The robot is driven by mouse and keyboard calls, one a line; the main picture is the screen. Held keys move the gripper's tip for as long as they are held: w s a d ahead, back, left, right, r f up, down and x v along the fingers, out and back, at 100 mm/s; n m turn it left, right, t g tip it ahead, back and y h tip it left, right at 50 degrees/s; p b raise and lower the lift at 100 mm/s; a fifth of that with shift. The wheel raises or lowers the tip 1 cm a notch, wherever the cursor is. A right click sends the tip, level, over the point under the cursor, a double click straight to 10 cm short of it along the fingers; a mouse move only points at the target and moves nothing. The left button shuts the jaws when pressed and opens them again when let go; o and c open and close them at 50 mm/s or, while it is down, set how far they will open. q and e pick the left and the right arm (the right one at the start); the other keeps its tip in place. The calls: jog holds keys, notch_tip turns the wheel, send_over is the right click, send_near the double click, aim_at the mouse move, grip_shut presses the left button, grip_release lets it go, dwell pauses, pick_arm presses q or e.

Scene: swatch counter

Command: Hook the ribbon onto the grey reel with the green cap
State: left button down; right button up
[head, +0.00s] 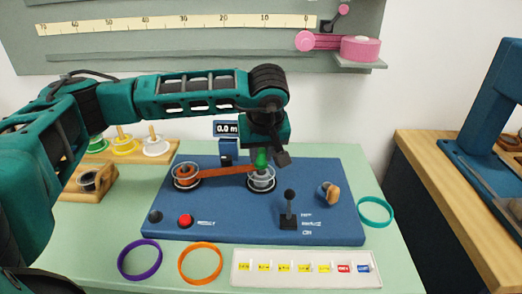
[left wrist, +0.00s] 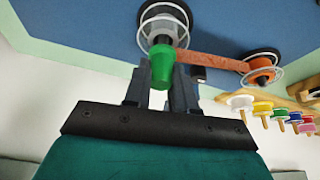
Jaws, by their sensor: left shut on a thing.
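The orange-brown ribbon (head: 225,170) runs from the orange reel (head: 186,171) on the left of the blue panel to the grey reel (head: 261,183). The green cap (head: 262,160) is at the top centre of the grey reel, at the ribbon's right end. My left gripper (head: 266,152) points down over the grey reel, shut on the green cap. In the left wrist view the green cap (left wrist: 161,66) is between the fingers, and the ribbon (left wrist: 215,60) meets it near the grey reel (left wrist: 165,22). Whether the ribbon is hooked is hidden. My right gripper is not in view.
The panel (head: 330,232) also bears a black lever (head: 289,205), a red button (head: 185,221) and a wooden knob (head: 328,193). Purple (head: 139,260), orange (head: 201,264) and teal (head: 375,211) rings lie around it. A labelled white tray (head: 305,281) is in front.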

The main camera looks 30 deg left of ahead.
pick_arm(q)
jog(key=shift+f+b, duration=0.5)
jog(key=shift+f, duration=0.2)
jog(key=shift+f, duration=0.15)
jog(key=c, duration=0.8)
grip_release()
jog(key=shift+c, duration=0.2)
jog(key=shift+r+p, duration=2.35)
jog(key=shift+r, duration=1.25)
jog(key=shift+f, duration=0.1)
